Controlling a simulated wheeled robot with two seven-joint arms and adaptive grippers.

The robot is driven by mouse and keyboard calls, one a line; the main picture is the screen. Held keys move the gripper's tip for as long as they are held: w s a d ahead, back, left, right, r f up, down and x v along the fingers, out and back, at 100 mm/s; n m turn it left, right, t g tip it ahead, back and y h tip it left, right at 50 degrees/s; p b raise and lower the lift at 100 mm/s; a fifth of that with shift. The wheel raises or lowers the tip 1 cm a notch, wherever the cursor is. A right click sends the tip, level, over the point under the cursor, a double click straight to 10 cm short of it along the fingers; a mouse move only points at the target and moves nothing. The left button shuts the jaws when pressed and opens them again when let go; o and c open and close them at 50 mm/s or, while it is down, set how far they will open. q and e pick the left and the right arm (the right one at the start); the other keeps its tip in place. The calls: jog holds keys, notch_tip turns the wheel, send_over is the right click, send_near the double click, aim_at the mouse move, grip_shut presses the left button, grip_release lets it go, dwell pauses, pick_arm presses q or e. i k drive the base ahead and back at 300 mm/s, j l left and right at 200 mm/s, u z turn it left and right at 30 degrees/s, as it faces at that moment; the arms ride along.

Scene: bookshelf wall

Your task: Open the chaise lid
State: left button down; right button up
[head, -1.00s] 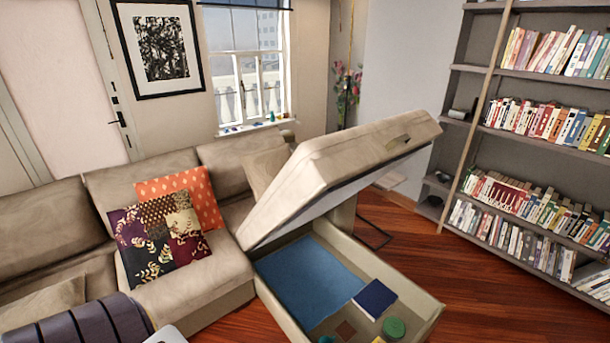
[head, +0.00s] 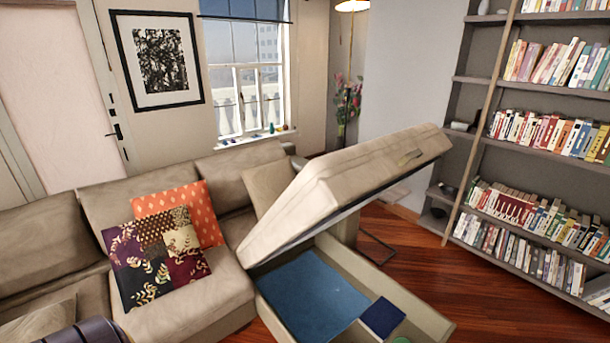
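The chaise lid (head: 350,185) is a beige padded slab, tilted up with its far right end raised and its left end low by the sofa. Inside lie a blue lining or cloth (head: 310,292), a dark blue book (head: 382,318) and part of a green round item (head: 400,340) at the bottom edge. Neither gripper is in the head view. Nothing is seen touching the lid.
The beige sofa (head: 185,320) with an orange pillow (head: 180,213) and a patterned pillow (head: 155,258) stands left of the chaise. A bookshelf (head: 480,115) with a leaning ladder rail (head: 485,115) fills the right. Wooden floor (head: 490,290) lies free between chaise and shelf.

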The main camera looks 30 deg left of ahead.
aim_at(337, 196)
jog(key=i+j+u, duration=0.1)
jog(key=j, duration=0.35)
jog(key=i+j+u, duration=0.15)
jog(key=j, duration=0.25)
jog(key=i+j+u, duration=0.1)
jog(key=j, duration=0.35)
jog(key=i+j+u, duration=0.1)
jog(key=i+j, duration=0.15)
jog(key=j, duration=0.15)
jog(key=i+j+u, duration=0.15)
jog(key=j, duration=0.2)
